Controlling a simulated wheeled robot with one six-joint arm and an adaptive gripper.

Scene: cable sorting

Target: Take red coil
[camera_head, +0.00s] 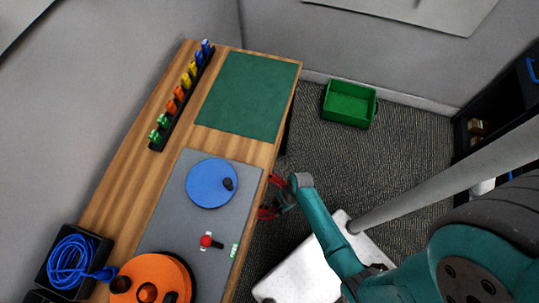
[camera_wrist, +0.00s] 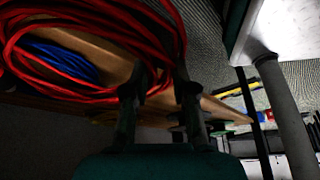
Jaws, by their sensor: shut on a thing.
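The red coil (camera_head: 276,180) shows in the head view as red strands at the right edge of the table, partly hidden by my arm. In the wrist view the red coil (camera_wrist: 95,88) is large and close, its loops spreading to the upper left. My gripper (camera_wrist: 160,84) is shut on the right side of the loops, with strands running between its fingers. In the head view my gripper (camera_head: 283,198) is beside the table's long edge, mostly hidden behind the wrist.
The wooden table (camera_head: 118,172) carries a green mat (camera_head: 248,95), a grey panel with a blue disc (camera_head: 205,180), an orange reel (camera_head: 165,275) and a black clip rack (camera_head: 180,100). A blue coil (camera_head: 68,262) lies in a black tray. A green crate (camera_head: 349,104) stands on the floor.

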